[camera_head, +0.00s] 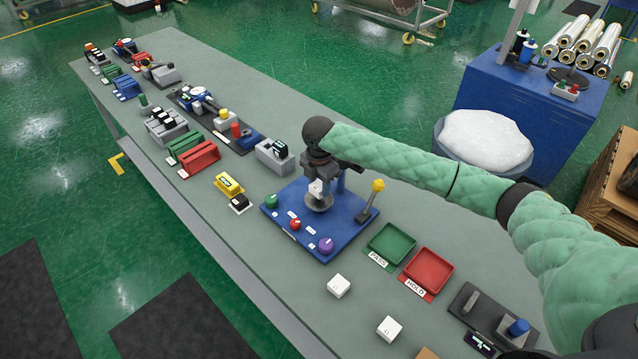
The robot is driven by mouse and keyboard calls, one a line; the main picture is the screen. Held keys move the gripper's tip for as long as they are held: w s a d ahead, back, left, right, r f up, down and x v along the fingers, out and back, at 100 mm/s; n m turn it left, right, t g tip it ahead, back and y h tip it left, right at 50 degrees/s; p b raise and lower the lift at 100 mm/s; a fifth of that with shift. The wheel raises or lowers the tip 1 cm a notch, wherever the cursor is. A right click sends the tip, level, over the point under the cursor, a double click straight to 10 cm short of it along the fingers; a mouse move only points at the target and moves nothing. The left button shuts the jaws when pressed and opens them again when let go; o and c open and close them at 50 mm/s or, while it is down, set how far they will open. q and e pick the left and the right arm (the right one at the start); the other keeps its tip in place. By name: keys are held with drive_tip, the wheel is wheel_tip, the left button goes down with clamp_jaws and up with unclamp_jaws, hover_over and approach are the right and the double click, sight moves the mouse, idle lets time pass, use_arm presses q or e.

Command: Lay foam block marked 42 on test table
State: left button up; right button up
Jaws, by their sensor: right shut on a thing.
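My right gripper (317,178) is shut on a small white block (316,188). The block is at a round grey plate (319,205) on a blue test stand (290,222); I cannot tell whether it touches the plate. Any number on the held block is too small to read. Two more white blocks, one nearer the stand (338,287) and one farther toward the front (389,328), lie on the bench, their markings also unreadable. My left gripper is not in view.
The stand carries a yellow-knobbed lever (377,187), a green button, a red button and a purple knob. A green PASS tray (391,244) and a red HOLD tray (428,270) lie to its right. Several small bins and devices line the bench (270,290) toward the far left.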

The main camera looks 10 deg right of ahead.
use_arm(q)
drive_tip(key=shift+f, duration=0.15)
use_arm(e)
drive_tip(key=shift+f, duration=0.3)
use_arm(q)
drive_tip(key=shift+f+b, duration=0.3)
drive_tip(key=shift+b, duration=0.15)
use_arm(e)
drive_tip(key=shift+f, duration=1.15)
drive_tip(key=o, duration=1)
drive_tip(key=shift+o, duration=0.2)
drive_tip(key=shift+r+b, duration=0.25)
drive_tip(key=shift+b, duration=0.05)
wheel_tip(320, 180, up, 6)
drive_tip(key=b, duration=0.2)
drive_tip(key=shift+f+b, duration=0.1)
drive_tip(key=shift+b, duration=0.3)
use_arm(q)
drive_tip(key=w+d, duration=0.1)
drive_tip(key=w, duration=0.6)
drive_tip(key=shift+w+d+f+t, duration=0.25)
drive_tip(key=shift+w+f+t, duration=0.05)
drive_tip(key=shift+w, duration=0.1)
use_arm(e)
drive_tip(key=shift+r, duration=0.75)
